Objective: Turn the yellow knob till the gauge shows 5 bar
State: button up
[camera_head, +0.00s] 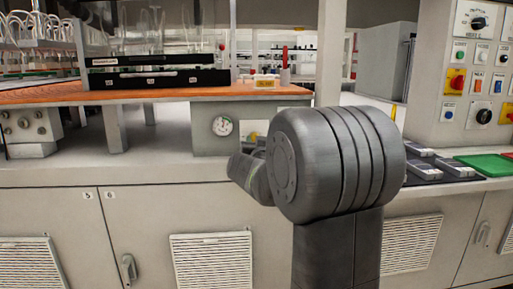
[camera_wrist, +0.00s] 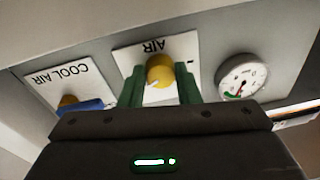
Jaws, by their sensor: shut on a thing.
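The yellow knob (camera_wrist: 160,70) sits on a white plate marked AIR (camera_wrist: 126,61) in the wrist view, which shows the panel upside down. My gripper (camera_wrist: 160,88) has its two green fingers on either side of the knob, shut on it. The round white gauge (camera_wrist: 242,77) is to the right of the knob in the wrist view; it has a dark needle and a green and red mark, but the reading is too small to tell. The gauge also shows in the head view (camera_head: 222,126). My arm hides the knob and the fingers there.
A second white plate marked COOL AIR (camera_wrist: 80,78) with an orange-brown knob (camera_wrist: 67,100) and a blue part (camera_wrist: 83,106) lies left in the wrist view. An orange worktop (camera_head: 150,94) is above the gauge. A control panel (camera_head: 468,80) and a green tray (camera_head: 487,164) are at right.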

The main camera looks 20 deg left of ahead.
jog(key=shift+a+m, duration=0.1)
jog(key=shift+m, duration=1.6)
jog(key=shift+b, duration=0.3)
jog(key=o, duration=1)
jog(key=shift+c, duration=0.2)
jog(key=shift+s, duration=0.1)
jog(key=p+v, duration=0.1)
jog(key=v, duration=1.2)
jog(key=shift+s+f, duration=0.15)
jog(key=shift+s, duration=0.2)
jog(key=shift+w, duration=0.1)
jog(key=b+x, duration=0.1)
jog(key=x, duration=1.2)
jog(key=shift+w, duration=0.35)
